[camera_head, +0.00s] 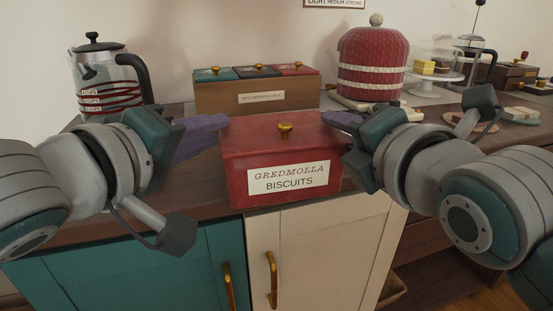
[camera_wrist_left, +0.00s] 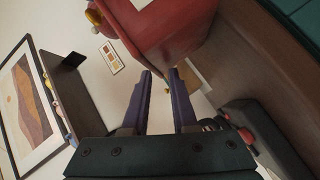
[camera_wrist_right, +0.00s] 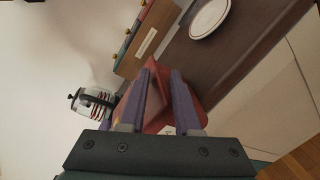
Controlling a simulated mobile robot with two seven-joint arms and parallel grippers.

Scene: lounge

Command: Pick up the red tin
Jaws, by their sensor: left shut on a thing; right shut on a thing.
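The red tin (camera_head: 285,150), labelled GREDMOLLA BISCUITS, has a brass knob on its lid and is upright at the front of the counter. My left gripper (camera_head: 221,130) is shut on its left side, near the top. My right gripper (camera_head: 328,119) is shut on its right side, near the top. The tin fills the upper part of the left wrist view (camera_wrist_left: 165,30) and shows behind the fingers in the right wrist view (camera_wrist_right: 158,90). I cannot tell whether its base touches the counter.
A wooden tea box (camera_head: 215,98) with coloured lids stands behind the tin. A glass press pot (camera_head: 105,85) is at the left, a red ribbed cover (camera_head: 372,60) at the back right. A cake stand (camera_head: 435,75) and plates are further right. Cabinet doors (camera_head: 310,260) are below.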

